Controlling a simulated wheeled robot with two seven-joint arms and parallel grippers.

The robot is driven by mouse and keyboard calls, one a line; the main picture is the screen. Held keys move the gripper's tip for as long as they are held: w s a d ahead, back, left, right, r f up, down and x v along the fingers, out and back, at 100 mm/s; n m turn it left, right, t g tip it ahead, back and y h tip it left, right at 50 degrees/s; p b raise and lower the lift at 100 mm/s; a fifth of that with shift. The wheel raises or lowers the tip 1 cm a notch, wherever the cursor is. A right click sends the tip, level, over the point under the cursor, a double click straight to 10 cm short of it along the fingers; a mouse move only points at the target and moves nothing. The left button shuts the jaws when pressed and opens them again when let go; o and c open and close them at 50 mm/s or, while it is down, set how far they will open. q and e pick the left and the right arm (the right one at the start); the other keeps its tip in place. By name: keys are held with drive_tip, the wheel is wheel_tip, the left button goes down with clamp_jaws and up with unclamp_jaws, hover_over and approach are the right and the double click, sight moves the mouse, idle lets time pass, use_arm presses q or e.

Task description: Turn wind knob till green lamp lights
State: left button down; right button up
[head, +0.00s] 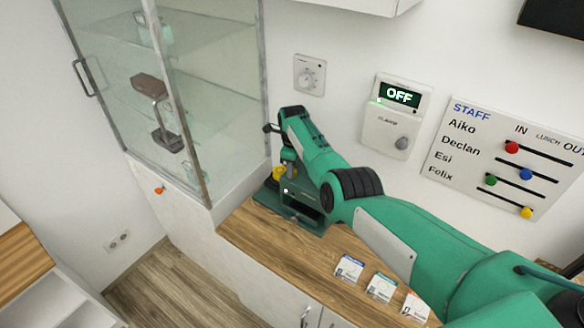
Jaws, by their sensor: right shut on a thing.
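A dark green device (312,218) stands on the wooden counter beside the glass cabinet. A yellow knob (278,173), which looks like the wind knob, sits at its upper left and is partly hidden by my gripper. A small green lamp (286,191) on the device's front looks bright. My right gripper (289,170) points down over the device and is shut on the knob, though its fingertips are small and partly covered. My left gripper is out of view.
A glass cabinet (205,110) stands close on the left. A wall dial (309,75), a box reading OFF (400,96) and a staff board (505,155) hang behind. Several cards (349,268) lie at the counter's front; bare wood (262,242) lies left of them.

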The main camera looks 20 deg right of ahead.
drive_tip(key=shift+w+r+m, duration=0.1)
drive_tip(key=shift+r+m, duration=0.05)
drive_tip(key=shift+m, duration=1.15)
drive_tip(key=o, duration=1)
drive_tip(key=shift+r, duration=0.3)
drive_tip(key=r, duration=0.4)
drive_tip(key=r+b, duration=0.1)
drive_tip(key=r, duration=0.3)
drive_tip(key=r+b, duration=0.1)
drive_tip(key=r, duration=0.4)
drive_tip(key=shift+w+d, duration=0.15)
drive_tip(key=shift+d, duration=0.15)
